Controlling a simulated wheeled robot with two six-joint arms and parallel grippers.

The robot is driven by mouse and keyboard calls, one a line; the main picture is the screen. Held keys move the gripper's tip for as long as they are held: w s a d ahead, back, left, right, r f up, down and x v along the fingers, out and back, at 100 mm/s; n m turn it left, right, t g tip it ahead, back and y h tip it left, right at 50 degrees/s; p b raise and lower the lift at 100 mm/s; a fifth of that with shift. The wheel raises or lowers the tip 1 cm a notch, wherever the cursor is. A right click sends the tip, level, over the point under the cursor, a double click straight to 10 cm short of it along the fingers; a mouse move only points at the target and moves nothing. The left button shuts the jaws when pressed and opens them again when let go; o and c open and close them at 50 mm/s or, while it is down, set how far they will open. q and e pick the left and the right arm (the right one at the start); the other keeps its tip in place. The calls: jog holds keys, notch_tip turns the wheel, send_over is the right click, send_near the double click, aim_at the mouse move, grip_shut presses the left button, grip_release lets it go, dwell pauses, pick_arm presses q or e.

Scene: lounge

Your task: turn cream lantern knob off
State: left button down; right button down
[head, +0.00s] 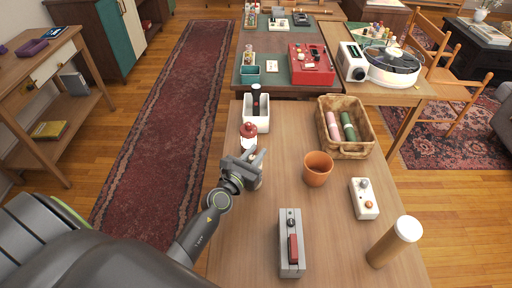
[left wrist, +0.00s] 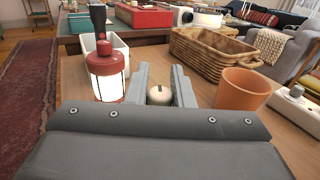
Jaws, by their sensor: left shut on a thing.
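The cream lantern is mostly hidden under my left gripper; a pale part of it (head: 257,182) shows below the gripper in the head view. In the left wrist view its rounded cream top with the knob (left wrist: 160,96) sits between the fingers. My left gripper (head: 255,154) is shut on this top part, with its fingers (left wrist: 161,68) on either side. Whether the lantern is lit is hidden. A red lantern (head: 248,130) with a glowing white body stands just beyond; it also shows in the left wrist view (left wrist: 105,60). My right gripper is not in view.
A white bin (head: 257,112) with a dark bottle stands behind the red lantern. A wicker basket (head: 358,150), terracotta pot (head: 317,170), white switch box (head: 364,199), grey box with a red bar (head: 291,245) and a cork-coloured cylinder (head: 392,243) stand to the right. Bare tabletop lies between them.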

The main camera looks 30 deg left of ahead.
pick_arm(q)
jog(key=shift+y, duration=0.3)
jog(key=c, duration=1.3)
grip_release()
jog(key=shift+o, duration=0.2)
jog(key=s+b, duration=0.5)
jog(key=s, duration=1.2)
jog(key=shift+s+a, duration=0.2)
jog(key=shift+a, duration=0.05)
